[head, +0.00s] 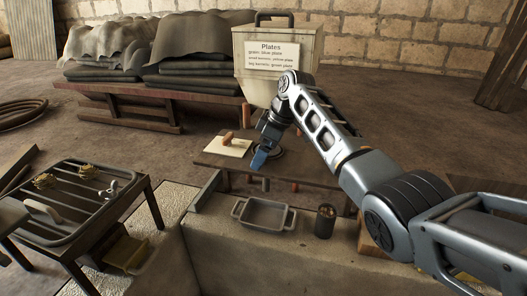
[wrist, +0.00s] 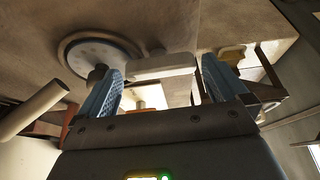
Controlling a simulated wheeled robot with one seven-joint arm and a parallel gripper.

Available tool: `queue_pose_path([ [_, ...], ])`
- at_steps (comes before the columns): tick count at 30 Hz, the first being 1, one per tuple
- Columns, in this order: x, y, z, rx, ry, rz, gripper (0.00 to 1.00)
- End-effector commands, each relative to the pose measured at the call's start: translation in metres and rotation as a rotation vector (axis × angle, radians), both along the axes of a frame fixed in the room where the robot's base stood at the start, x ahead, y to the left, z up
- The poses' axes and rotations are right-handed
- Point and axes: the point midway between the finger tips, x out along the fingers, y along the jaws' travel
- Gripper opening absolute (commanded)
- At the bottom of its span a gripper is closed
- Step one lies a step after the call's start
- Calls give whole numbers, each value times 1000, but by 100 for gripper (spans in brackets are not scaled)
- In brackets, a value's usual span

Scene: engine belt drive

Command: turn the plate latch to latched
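My gripper (head: 262,158) points down over the small wooden table, beside a dark round ring (head: 283,153). In the wrist view my gripper (wrist: 163,88) is open, its two blue fingers well apart. A pale bar (wrist: 163,66) shows between the fingertips; I cannot tell whether either finger touches it. A round grey disc (wrist: 92,52) with a dark rim lies at left, and a short post on it is partly hidden by the left finger. No part is marked as the plate latch; the pale bar may be it. I cannot read a latched or unlatched position.
A metal tray (head: 263,215) and a dark can (head: 325,221) stand on the near ledge. A paper (head: 236,149) with a brown object lies on the table's left. A barred rack (head: 68,196) is at left. A bin marked Plates (head: 262,40) stands behind.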

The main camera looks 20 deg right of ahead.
Motion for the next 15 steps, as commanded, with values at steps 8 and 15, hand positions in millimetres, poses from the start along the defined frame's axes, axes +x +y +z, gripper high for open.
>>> queue_pose_path([
  [8, -2, -4, 10, 1, -1, -1, 100],
  [15, -10, -16, 46, 1, -4, 0, 100],
])
